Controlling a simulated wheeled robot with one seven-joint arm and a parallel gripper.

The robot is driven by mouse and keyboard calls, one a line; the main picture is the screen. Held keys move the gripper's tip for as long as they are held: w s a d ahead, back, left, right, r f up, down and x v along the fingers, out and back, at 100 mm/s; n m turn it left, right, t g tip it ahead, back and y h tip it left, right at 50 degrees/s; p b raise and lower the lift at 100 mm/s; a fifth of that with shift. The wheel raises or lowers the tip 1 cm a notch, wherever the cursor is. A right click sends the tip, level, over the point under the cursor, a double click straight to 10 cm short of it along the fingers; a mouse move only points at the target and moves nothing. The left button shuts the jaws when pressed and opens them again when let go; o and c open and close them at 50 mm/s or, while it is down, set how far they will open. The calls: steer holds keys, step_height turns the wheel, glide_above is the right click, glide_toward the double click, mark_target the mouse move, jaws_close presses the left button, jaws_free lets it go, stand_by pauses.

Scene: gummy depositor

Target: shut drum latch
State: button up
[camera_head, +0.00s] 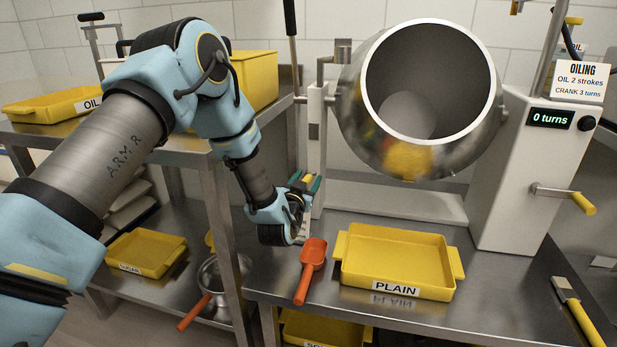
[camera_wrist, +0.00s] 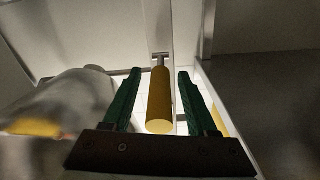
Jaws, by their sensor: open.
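The round metal drum (camera_head: 372,135) hangs tilted in its stand, its white-rimmed mouth facing me. Something yellow and blurred shows on its lower side. My gripper (camera_head: 311,184) is low at the stand's left post (camera_head: 317,150). In the wrist view my gripper (camera_wrist: 157,88) is open, with one green finger on each side of a yellow handle (camera_wrist: 159,98) on a short metal stem. A gap shows on both sides of the handle. It seems to be the latch handle; in the head view my gripper mostly hides it. The drum shows at the left in the wrist view (camera_wrist: 62,98).
A yellow tray marked PLAIN (camera_head: 398,262) sits on the steel table under the drum. An orange scoop (camera_head: 312,258) lies close below my gripper. The white crank housing (camera_head: 524,165) shows "0 turns" and has a yellow-gripped crank (camera_head: 580,205). A yellow-handled tool (camera_head: 578,312) lies at right.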

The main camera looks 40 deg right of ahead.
steer(key=shift+w+d, duration=0.25)
steer(key=shift+d, duration=0.15)
jaws_close()
stand_by(1.3)
